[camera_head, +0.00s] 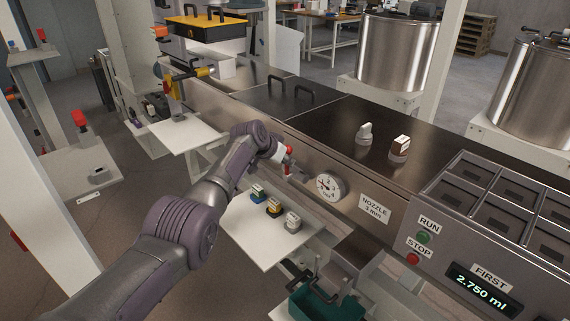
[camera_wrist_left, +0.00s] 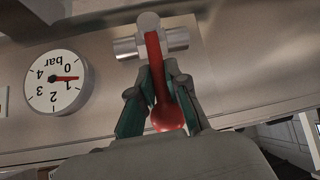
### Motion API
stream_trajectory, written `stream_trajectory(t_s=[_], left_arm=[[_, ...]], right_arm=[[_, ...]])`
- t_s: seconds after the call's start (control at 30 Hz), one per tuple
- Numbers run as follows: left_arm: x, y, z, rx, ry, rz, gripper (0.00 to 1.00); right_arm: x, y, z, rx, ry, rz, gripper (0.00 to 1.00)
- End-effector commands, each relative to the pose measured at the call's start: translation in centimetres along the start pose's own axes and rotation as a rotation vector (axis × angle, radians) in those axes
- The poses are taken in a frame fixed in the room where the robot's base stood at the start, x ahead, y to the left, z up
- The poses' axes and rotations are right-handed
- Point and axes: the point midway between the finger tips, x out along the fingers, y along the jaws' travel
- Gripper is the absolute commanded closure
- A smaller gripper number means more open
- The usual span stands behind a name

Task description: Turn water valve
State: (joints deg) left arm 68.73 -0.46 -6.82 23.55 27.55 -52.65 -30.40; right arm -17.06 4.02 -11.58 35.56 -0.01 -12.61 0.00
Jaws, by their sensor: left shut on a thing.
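The water valve has a red lever with a round knob end (camera_wrist_left: 168,116) on a grey metal pipe fitting (camera_wrist_left: 150,45) on the steel panel. In the head view its red part (camera_head: 289,150) shows small at the front panel. My left gripper (camera_wrist_left: 158,78) is shut on the red lever, one finger on each side of it, with the knob between the fingers. In the head view, my left arm hides most of the gripper. A round pressure gauge (camera_head: 329,187) sits beside the valve and also shows upside down in the left wrist view (camera_wrist_left: 55,82). My right gripper is out of view.
A white shelf (camera_head: 262,235) with several small blocks stands below the panel. A steel box (camera_head: 356,255) and a teal bin (camera_head: 325,305) are to its right. The RUN (camera_head: 424,238) and STOP (camera_head: 413,259) buttons are right of the NOZZLE label.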

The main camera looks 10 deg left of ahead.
Motion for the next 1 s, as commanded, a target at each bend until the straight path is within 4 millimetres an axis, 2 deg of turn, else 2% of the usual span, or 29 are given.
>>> stream_trajectory(t_s=[0.03,0.33,0.37,0.5,0.8,1.0], left_arm=[[-0.66,0.12,-1.58,-0.001,0.031,-0.001,1.00],[-0.71,0.10,-1.61,-0.005,0.032,0.000,1.00],[-0.71,0.10,-1.62,-0.006,0.032,0.000,0.80],[-0.68,0.09,-1.53,-0.005,0.030,0.000,0.60],[-0.49,-0.08,-0.93,-0.004,0.018,-0.002,0.60],[-1.26,-0.24,-0.91,-0.003,0.019,-0.002,0.60]], right_arm=[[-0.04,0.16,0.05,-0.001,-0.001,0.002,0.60],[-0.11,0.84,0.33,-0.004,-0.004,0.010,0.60],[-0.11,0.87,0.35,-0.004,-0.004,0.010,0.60],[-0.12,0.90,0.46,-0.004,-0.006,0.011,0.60],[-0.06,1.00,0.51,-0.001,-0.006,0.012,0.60],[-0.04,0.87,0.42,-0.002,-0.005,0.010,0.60]])
